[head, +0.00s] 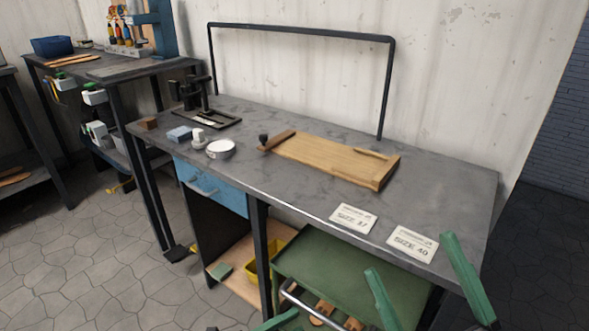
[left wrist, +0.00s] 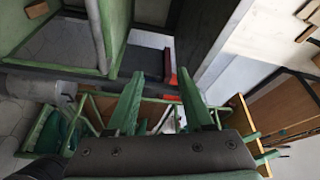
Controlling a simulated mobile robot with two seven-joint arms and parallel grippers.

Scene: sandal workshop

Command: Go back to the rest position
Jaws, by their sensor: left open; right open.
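My right gripper (head: 410,256) is at the lower right of the head view, in front of the workbench's near edge. Its two green fingers are spread apart with nothing between them. My left gripper (head: 250,321) shows only as green fingertips at the bottom edge of the head view; the rest is cut off. In the left wrist view my left gripper (left wrist: 160,88) has its green fingers apart, with no held thing visible between them. The grey workbench (head: 300,195) fills the middle of the head view.
A wooden board (head: 325,160), two size cards (head: 353,219) (head: 412,243), a white round tin (head: 221,149) and a black press (head: 205,100) are on the bench. A green cart (head: 350,270) with brown pieces stands below its front edge. Another bench (head: 110,66) is at left.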

